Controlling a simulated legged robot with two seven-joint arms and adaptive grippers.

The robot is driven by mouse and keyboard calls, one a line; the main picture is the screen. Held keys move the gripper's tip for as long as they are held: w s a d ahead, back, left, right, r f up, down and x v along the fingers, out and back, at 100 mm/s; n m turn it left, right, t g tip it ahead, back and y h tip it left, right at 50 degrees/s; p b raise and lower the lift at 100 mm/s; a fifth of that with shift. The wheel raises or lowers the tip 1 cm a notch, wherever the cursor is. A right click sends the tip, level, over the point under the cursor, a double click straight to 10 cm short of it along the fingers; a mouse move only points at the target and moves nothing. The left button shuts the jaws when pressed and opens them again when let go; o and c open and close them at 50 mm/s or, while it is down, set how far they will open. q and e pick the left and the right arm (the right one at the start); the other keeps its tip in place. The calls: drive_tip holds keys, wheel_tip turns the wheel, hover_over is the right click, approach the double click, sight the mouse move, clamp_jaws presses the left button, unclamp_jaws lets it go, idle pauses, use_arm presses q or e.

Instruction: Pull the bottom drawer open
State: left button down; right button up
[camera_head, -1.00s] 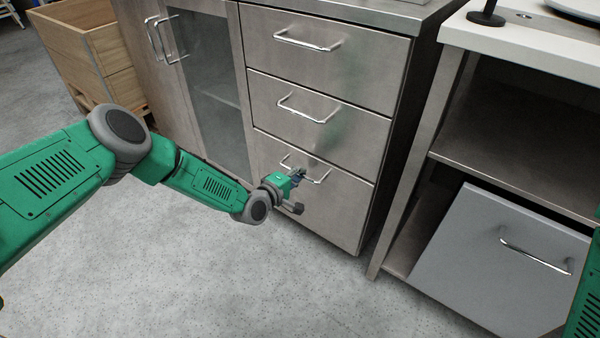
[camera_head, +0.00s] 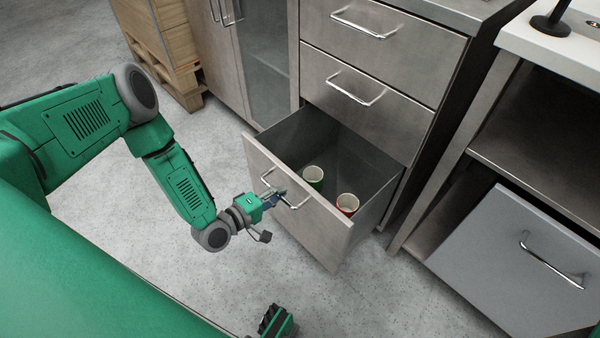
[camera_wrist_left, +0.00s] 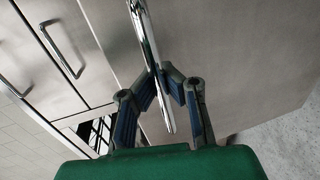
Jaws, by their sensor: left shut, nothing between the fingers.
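The bottom drawer (camera_head: 325,238) stands well open from the steel cabinet, its inside showing. My left gripper (camera_head: 279,195) is at its bar handle (camera_head: 298,206), in front of the drawer front. In the left wrist view the chrome handle (camera_wrist_left: 146,38) runs down between the finger linkages, and the fingertips (camera_wrist_left: 161,82) meet close at the bar. The fingers are shut with nothing gripped between them; whether they touch the bar I cannot tell.
Inside the drawer stand a green cup (camera_head: 313,175) and a red cup (camera_head: 347,203). Two closed drawers (camera_head: 385,105) are above. A grey panel with a handle (camera_head: 505,255) leans out of the right shelf unit. A wooden crate (camera_head: 160,45) is at the back left.

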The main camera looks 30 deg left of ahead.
use_arm(q)
drive_tip(key=c, duration=2.3)
unclamp_jaws()
drive_tip(key=s+a, duration=0.1)
drive_tip(key=s, duration=0.1)
drive_tip(key=shift+s+a, duration=0.4)
drive_tip(key=o, duration=0.7)
drive_tip(key=shift+w, duration=0.1)
drive_tip(key=shift+f, duration=0.1)
drive_tip(key=shift+d, duration=0.15)
drive_tip(key=v, duration=1.2)
drive_tip(key=shift+f, duration=0.1)
